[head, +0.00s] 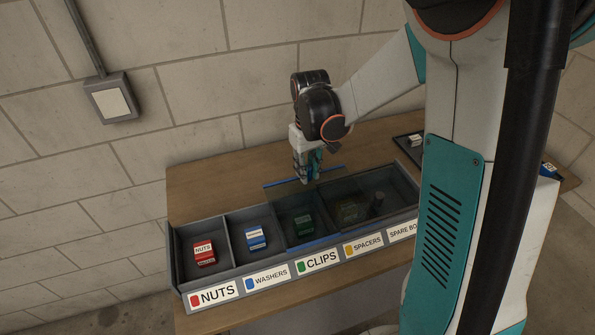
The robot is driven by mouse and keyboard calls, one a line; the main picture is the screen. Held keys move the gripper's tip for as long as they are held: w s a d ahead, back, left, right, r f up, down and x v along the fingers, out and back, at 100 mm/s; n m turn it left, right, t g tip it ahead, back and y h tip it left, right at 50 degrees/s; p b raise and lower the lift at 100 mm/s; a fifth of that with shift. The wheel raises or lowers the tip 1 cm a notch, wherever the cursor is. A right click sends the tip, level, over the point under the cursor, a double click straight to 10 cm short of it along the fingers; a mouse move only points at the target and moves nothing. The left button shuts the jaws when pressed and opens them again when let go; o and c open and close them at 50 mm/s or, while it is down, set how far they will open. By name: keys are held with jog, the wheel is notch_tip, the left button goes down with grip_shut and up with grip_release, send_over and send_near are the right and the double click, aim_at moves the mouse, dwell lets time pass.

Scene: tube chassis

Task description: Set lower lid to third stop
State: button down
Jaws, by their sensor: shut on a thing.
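A long grey bin (176,262) with labelled compartments stands on the wooden bench. A dark see-through lid (293,205) with blue edge strips lies over the clips compartment, and its back strip reaches behind the bin. Dark see-through cover also lies over the spacers compartment (357,196), where a dark upright knob (377,203) shows. Which panel is the lower one is hard to tell. My gripper (309,178) points down at the back part of the blue-edged lid and is shut on it; its fingertips and the exact grip point are partly hidden.
The nuts compartment holds a red box (204,253), the washers one a blue box (256,238), and a green box (303,224) shows under the lid. A dark tray (403,146) lies behind at right. A block wall stands behind the bench (215,185). My arm hides the bin's right end.

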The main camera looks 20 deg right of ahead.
jog(key=shift+d, duration=0.45)
jog(key=c, duration=1.4)
grip_release()
notch_tip(320, 180, up, 12)
jog(key=shift+r, duration=0.1)
jog(key=shift+a, duration=0.1)
jog(key=s+a+t, duration=0.1)
jog(key=s+t, duration=0.1)
jog(key=s, duration=0.4)
jog(key=s+a+r+m+t, duration=0.1)
jog(key=s+t, duration=0.1)
jog(key=s, duration=0.4)
jog(key=s+a+r+t, duration=0.1)
jog(key=s+a+t, duration=0.1)
jog(key=s, duration=0.4)
jog(key=shift+s+r+m+t, duration=0.15)
jog(key=shift+r+m+t, duration=0.1)
jog(key=shift+m+t, duration=0.25)
